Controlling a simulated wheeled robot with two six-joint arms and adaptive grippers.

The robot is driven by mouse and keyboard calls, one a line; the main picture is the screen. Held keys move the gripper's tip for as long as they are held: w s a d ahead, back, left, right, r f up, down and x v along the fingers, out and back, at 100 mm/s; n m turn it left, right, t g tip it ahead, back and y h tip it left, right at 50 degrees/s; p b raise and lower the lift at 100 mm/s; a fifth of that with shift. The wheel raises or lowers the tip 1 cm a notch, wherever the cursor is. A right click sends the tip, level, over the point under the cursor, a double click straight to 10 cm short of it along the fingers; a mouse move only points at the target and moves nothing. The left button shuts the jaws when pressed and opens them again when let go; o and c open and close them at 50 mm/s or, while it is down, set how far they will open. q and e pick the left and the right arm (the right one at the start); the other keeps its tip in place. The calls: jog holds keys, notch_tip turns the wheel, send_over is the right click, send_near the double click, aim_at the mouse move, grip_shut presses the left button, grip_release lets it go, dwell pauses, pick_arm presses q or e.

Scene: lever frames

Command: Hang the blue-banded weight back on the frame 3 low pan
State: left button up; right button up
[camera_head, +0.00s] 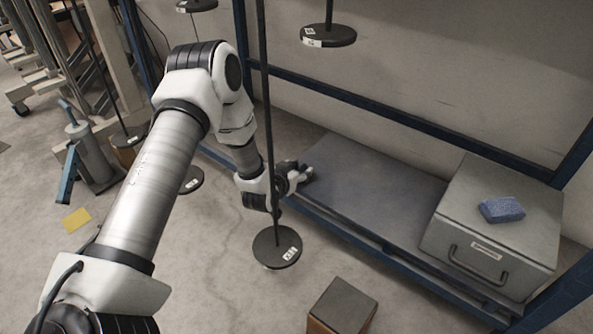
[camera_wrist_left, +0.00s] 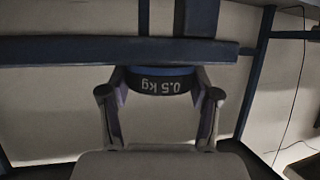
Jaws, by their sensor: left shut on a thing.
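My left gripper (camera_head: 302,174) reaches past a hanging rod, low above the front of the blue-grey shelf. In the left wrist view it is shut on the blue-banded weight (camera_wrist_left: 162,84), a dark round piece marked "0.5 kg", which shows upside down between the fingers. In the head view I cannot make out the weight. A low black pan (camera_head: 277,247) hangs on the rod just in front of the gripper, with no weight seen on it. Its label is too small to read, so I cannot tell its frame number. My right gripper is not in view.
A higher pan (camera_head: 328,36) hangs at top right. Another low disc (camera_head: 190,180) shows behind my arm. A box (camera_head: 342,306) stands on the floor. Blue frame bars cross behind.

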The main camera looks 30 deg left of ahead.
pick_arm(q)
notch_tip(320, 180, up, 13)
jog(key=p, duration=0.9)
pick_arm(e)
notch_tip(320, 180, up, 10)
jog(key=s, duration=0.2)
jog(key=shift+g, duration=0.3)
